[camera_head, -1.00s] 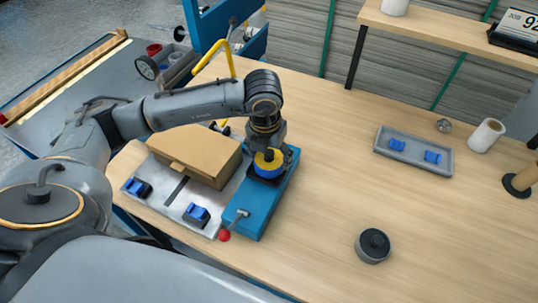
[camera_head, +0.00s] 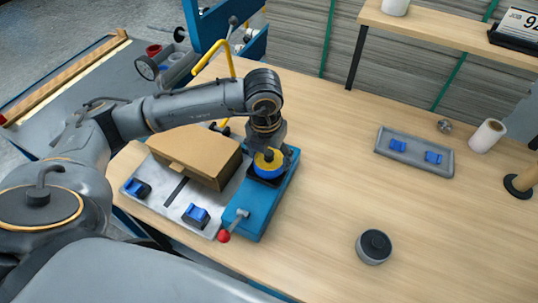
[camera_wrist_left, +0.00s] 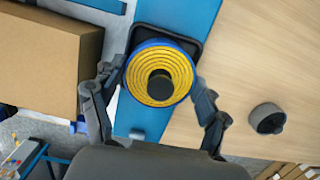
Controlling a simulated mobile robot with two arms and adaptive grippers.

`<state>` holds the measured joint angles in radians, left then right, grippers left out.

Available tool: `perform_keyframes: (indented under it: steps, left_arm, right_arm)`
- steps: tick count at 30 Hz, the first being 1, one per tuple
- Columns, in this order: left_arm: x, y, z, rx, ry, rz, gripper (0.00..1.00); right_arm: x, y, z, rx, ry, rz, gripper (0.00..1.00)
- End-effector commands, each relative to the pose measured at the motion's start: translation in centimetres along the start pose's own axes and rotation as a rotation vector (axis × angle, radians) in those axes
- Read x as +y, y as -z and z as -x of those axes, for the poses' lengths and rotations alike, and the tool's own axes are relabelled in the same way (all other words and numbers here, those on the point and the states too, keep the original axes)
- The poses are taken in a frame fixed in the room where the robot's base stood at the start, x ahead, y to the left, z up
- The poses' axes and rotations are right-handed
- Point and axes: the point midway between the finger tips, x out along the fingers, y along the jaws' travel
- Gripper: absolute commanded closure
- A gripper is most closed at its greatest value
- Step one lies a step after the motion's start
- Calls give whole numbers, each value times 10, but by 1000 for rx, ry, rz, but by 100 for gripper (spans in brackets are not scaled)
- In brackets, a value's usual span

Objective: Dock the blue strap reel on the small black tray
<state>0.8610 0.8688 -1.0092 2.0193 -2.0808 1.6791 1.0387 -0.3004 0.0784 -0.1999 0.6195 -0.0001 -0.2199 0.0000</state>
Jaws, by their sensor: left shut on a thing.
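The blue strap reel (camera_head: 268,172) has a yellow wound face and a dark hub. It is at the small black tray (camera_head: 253,174), which lies on top of a blue block-shaped fixture. My left gripper (camera_wrist_left: 160,90) is shut on the reel, with one finger at each side of it. In the left wrist view the reel (camera_wrist_left: 160,48) covers most of the tray (camera_wrist_left: 196,46), whose dark rim shows behind it. I cannot tell whether the reel touches the tray. My right gripper is not in view.
A cardboard box (camera_head: 200,158) stands on a metal plate left of the blue fixture (camera_head: 253,213), which has a red-knobbed lever (camera_head: 223,236). A dark round piece (camera_head: 373,246) and a grey tray (camera_head: 415,164) with blue pieces are to the right. The table's middle is clear.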

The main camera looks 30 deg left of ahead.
Motion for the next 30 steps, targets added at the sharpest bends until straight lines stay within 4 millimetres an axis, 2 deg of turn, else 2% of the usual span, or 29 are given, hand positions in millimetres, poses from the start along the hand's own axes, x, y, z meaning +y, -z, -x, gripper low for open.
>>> perform_keyframes:
  steps: [22,23,24,30]
  left_arm:
    - [0,1,-12,-1,1,0,85]
    - [0,1,-12,-1,1,0,24]
    - [0,1,-11,-1,1,0,16]
    - [0,1,-11,-1,1,0,16]
  right_arm:
    - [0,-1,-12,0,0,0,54]
    - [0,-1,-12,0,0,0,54]
    - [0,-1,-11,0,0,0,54]
    - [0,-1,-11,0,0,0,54]
